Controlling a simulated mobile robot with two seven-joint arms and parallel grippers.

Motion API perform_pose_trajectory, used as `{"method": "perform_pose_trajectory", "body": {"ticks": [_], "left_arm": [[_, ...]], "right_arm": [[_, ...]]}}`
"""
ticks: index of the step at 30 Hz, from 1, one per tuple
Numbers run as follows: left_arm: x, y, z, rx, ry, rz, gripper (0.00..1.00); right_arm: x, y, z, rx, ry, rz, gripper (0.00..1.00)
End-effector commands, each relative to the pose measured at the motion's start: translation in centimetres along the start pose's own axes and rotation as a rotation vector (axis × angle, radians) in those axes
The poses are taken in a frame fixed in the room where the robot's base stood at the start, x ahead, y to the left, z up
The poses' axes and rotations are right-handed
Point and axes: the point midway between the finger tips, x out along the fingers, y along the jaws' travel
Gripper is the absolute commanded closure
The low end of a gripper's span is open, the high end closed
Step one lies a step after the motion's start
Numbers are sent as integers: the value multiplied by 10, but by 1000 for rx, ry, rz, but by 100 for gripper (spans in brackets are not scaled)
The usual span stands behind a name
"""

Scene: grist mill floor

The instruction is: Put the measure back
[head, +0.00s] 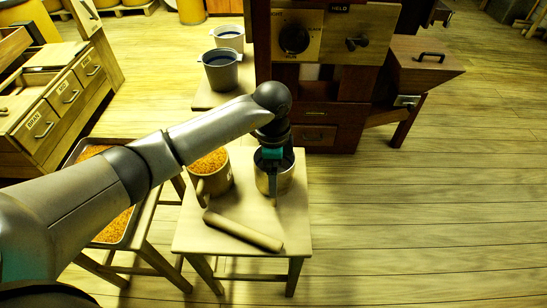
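A metal cup (288,182), which looks like the measure, stands upright on a small wooden table (195,236). My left arm reaches in from the left, and my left gripper (273,165) points down at the cup's near side, overlapping its rim and front. Its fingertips blend with the cup's front, so I cannot tell whether they are closed on it. A handled tub full of orange grain (211,184) stands just left of the cup. A pale wooden roller or stick (243,231) lies in front of both. My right gripper is out of view.
Two grey buckets (221,76) stand on a pale bench behind. A dark wooden mill cabinet (330,115) with a dial stands behind the table. A grain tray (117,231) on a stand and a labelled drawer unit (62,98) are at left. The floor at right is clear.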

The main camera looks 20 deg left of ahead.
Motion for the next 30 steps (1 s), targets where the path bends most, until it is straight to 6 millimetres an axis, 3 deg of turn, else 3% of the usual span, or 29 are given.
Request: {"method": "perform_pose_trajectory", "body": {"ticks": [9,25,28,30], "left_arm": [[-33,0,0,1,1,0,0],[-38,1,-1,4,5,2,0],[-35,8,-14,41,62,23,0],[-32,20,-34,100,159,48,0]], "right_arm": [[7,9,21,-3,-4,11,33],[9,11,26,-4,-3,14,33],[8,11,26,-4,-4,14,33],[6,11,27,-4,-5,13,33]]}}
